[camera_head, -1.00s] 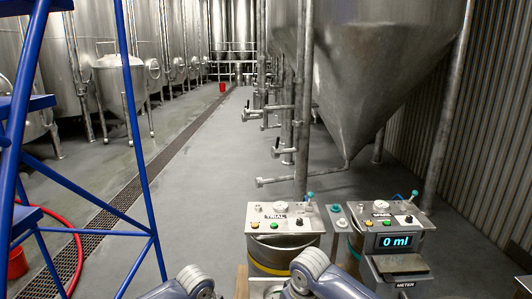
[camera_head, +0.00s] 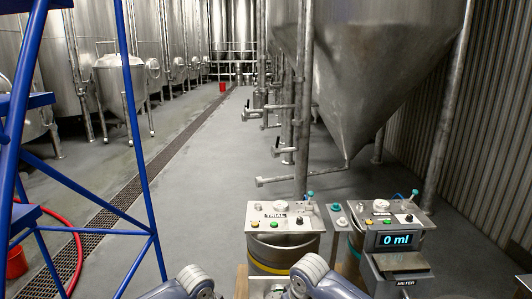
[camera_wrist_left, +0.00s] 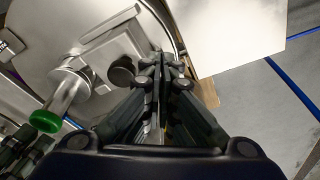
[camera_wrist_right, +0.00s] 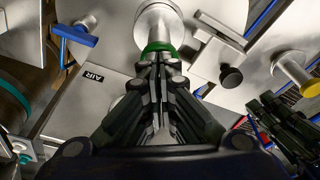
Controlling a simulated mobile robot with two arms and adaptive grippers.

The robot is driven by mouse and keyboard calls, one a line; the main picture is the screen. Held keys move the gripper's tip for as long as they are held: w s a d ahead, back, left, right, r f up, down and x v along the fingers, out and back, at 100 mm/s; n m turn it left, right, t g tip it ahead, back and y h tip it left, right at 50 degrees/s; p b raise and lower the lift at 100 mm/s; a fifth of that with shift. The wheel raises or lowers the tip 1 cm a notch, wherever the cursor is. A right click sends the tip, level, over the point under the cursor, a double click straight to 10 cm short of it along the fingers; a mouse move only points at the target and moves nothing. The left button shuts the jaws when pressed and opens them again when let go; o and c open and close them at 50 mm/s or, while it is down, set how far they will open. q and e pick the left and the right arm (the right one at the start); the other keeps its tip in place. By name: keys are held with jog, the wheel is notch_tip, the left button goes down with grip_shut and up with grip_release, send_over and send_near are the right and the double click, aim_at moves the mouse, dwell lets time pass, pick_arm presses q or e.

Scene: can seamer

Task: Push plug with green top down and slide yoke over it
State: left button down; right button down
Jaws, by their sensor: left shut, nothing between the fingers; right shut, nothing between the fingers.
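The plug with the green top (camera_wrist_right: 160,46) shows in the right wrist view, its silver stem running up to a round flange. My right gripper (camera_wrist_right: 162,66) is shut, with its fingertips at the green top; whether they touch it is unclear. The plug's green top (camera_wrist_left: 44,121) also shows at the left of the left wrist view. My left gripper (camera_wrist_left: 163,66) is shut and empty beside a metal slider with a black knob (camera_wrist_left: 122,70), which may be the yoke. The knob also shows in the right wrist view (camera_wrist_right: 230,78). Both grippers are below the head view.
A yellow-topped plug (camera_wrist_right: 306,84) and a blue lever (camera_wrist_right: 76,36) flank the green plug. The TRIAL box (camera_head: 284,217) and a meter reading 0 ml (camera_head: 395,240) stand ahead. A blue frame (camera_head: 140,150) is on the left.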

jog(key=shift+f+b, duration=0.3)
jog(key=shift+f, duration=0.75)
pick_arm(q)
jog(key=shift+f, duration=2.8)
pick_arm(e)
jog(key=shift+s, duration=0.1)
pick_arm(q)
jog(key=shift+d, duration=3.55)
jog(key=shift+a, duration=1.55)
jog(key=shift+r, duration=4)
